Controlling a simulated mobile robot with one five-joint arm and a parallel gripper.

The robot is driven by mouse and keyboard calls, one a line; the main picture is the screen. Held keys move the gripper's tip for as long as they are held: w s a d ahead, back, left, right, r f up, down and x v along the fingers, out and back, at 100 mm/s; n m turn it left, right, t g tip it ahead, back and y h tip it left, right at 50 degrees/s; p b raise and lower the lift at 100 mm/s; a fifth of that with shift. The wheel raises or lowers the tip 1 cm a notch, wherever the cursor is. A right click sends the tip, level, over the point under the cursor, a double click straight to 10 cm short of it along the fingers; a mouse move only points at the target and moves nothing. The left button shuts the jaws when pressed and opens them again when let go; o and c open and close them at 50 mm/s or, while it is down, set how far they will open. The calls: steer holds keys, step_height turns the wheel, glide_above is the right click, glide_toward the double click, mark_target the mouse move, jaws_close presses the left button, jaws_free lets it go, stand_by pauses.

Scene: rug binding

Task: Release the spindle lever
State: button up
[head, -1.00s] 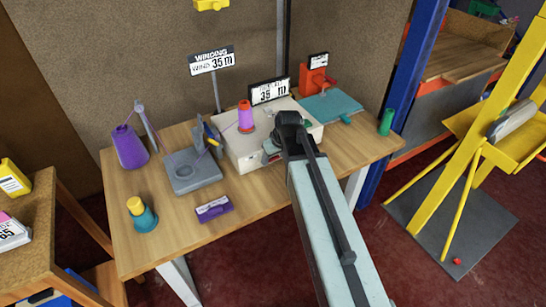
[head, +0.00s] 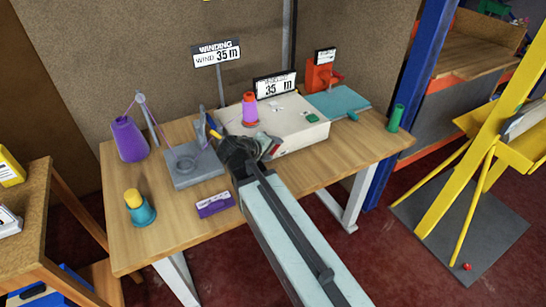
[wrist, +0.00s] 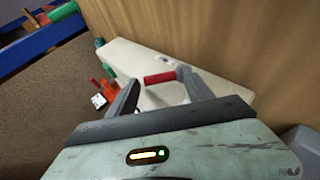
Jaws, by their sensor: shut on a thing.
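My gripper (head: 268,147) is at the front left of the box, partly hidden by my own wrist. In the wrist view, a short red handle (wrist: 160,78), which looks like the spindle lever, spans between the two grey fingertips beside the white box (wrist: 130,57). My gripper is shut on this handle. The lever's base is not clearly seen.
A grey plate device (head: 193,165) stands left of my gripper, close by. A teal pad (head: 338,102) and green cylinder (head: 396,118) are right. The table's front right is clear.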

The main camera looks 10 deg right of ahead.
steer(key=h+b, duration=0.1)
steer(key=b, duration=0.1)
steer(key=a+n+t+h+b, duration=0.1)
steer(key=b, duration=0.2)
steer(key=a+f+t+h+b, duration=0.1)
steer(key=b, duration=0.1)
steer(key=shift+s+h+b, duration=0.3)
steer(key=shift+s+h, duration=0.05)
steer(key=shift+h, duration=0.05)
steer(key=shift+s+a+r+n+t+h+b, duration=0.15)
steer(key=shift+n+t+h+b, duration=0.25)
steer(key=shift+b, duration=0.7)
steer(key=o, duration=1.4)
steer(key=shift+r, duration=0.1)
steer(key=shift+c, duration=0.2)
steer(key=shift+a+h, duration=0.1)
steer(key=shift+h, duration=0.2)
steer(key=p+v, duration=0.1)
steer(key=v, duration=0.6)
steer(key=shift+s+a+r, duration=0.1)
steer(key=shift+a, duration=0.05)
steer(key=shift+s+a, duration=0.1)
